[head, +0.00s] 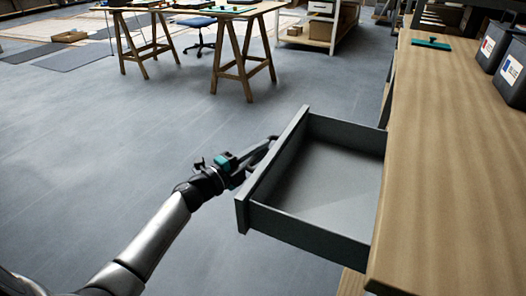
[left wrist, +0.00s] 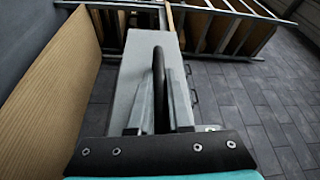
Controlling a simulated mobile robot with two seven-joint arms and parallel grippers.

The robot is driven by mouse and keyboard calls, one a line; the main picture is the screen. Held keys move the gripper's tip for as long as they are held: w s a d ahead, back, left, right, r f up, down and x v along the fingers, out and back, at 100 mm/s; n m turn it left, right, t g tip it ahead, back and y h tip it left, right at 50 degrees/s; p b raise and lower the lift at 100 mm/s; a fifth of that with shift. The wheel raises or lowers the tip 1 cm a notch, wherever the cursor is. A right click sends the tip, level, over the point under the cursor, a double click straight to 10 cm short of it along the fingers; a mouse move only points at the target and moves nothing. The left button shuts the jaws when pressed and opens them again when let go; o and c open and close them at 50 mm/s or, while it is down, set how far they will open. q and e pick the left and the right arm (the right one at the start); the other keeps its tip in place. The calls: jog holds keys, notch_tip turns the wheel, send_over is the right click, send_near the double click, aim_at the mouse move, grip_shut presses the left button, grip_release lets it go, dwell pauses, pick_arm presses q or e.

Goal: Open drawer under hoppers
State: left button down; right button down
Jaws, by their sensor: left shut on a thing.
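The grey drawer (head: 320,175) stands pulled out from under the wooden worktop (head: 450,150) in the head view, and its inside looks empty. My left gripper (head: 268,148) is at the outer side of the drawer front (head: 272,170), shut on the drawer handle. In the left wrist view the dark handle (left wrist: 159,85) stands between the two fingers of my left gripper (left wrist: 160,115). The dark hoppers (head: 510,75) stand on the worktop at the right edge of the head view. My right gripper is not in view.
A green tool (head: 431,43) lies on the worktop. Trestle tables (head: 245,50), a blue chair (head: 197,22) and a white shelf unit (head: 320,30) stand farther back. The grey floor (head: 110,150) left of the drawer is clear.

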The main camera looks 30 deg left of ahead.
pick_arm(q)
jog(key=c, duration=0.8)
grip_release()
jog(key=shift+c, duration=0.2)
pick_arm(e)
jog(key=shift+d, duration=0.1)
pick_arm(q)
jog(key=shift+s, duration=0.25)
jog(key=p+v, duration=0.3)
jog(key=v, duration=1.1)
jog(key=shift+s+a+p, duration=0.25)
jog(key=shift+s+p, duration=0.05)
jog(key=shift+p, duration=0.05)
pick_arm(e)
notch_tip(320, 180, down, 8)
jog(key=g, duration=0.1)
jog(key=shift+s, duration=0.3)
pick_arm(q)
jog(key=shift+f, duration=0.15)
